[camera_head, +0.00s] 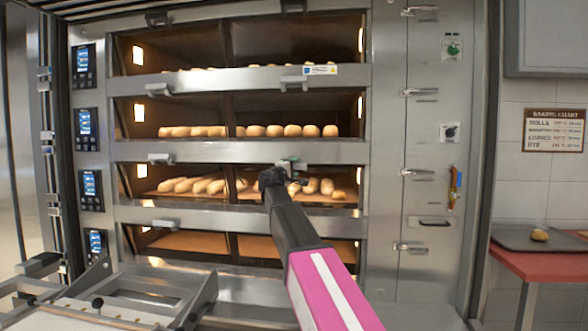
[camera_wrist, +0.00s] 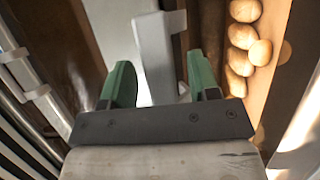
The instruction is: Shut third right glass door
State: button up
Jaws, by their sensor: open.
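The deck oven's third opening from the top has a right glass pane area (camera_head: 335,178), with bread showing behind it. How far this door stands open cannot be told. My gripper (camera_head: 285,164) is at the left part of this opening, just under the steel strip with the handles, and hides part of it. In the wrist view my gripper (camera_wrist: 162,85) has its two green fingers wide apart. A grey metal piece that looks like a door handle (camera_wrist: 155,50) lies ahead, between the fingers in the picture. Contact cannot be told.
Bread rolls (camera_head: 290,130) fill the deck above; several rolls (camera_wrist: 243,40) also show in the wrist view. A steel loader frame (camera_head: 130,300) stands low at the left. A red table (camera_head: 545,262) with a tray (camera_head: 520,238) stands at the right.

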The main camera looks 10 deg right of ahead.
jog(key=shift+w+d, duration=0.15)
jog(key=shift+w, duration=0.05)
grip_shut()
jog(key=shift+w+r+n+g+y, duration=0.15)
jog(key=shift+r+n+g+y, duration=0.55)
jog(key=shift+r+g+y, duration=0.55)
jog(key=shift+d+r+n+g+y, duration=0.1)
jog(key=shift+r+n+g+y, duration=0.2)
jog(key=shift+g, duration=0.35)
